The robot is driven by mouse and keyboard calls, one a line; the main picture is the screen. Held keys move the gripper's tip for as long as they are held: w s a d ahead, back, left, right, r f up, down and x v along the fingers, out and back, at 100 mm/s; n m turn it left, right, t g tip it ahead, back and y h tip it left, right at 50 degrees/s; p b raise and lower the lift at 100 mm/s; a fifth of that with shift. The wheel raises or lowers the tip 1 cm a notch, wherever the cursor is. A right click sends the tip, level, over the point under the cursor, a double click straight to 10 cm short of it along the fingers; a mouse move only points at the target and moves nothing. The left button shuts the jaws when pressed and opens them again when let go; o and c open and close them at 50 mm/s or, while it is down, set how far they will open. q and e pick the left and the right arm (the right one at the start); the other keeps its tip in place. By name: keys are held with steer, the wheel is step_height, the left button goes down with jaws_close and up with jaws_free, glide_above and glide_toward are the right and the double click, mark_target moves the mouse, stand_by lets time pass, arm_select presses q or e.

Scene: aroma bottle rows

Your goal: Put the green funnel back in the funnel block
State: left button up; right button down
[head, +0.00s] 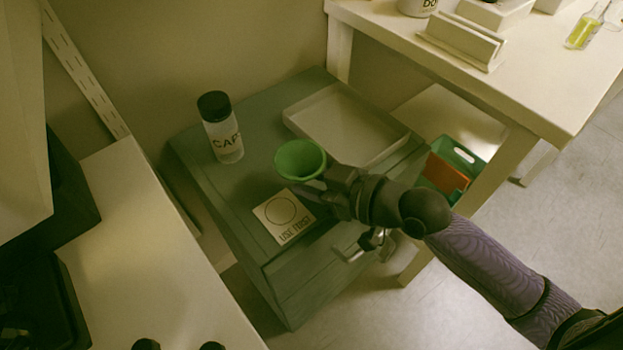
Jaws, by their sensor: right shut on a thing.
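The green funnel (300,158) is over the top of a low grey-green cabinet, its wide mouth facing up. My right gripper (328,182) is shut on the funnel at its right side; the fingertips are partly hidden by my own wrist. Whether the funnel touches the cabinet top is hard to tell. I cannot make out a funnel block in this view. My left gripper is not in view.
The grey-green cabinet (205,172) bears a white tray (300,121), a "CAPS" bottle (222,136) and a "USE FIRST" card (283,217). A white table (540,85) stands at upper right, with a slotted white holder (462,41). A green crate (462,157) sits below it.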

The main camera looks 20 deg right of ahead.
steer(key=shift+c, duration=2)
jaws_free()
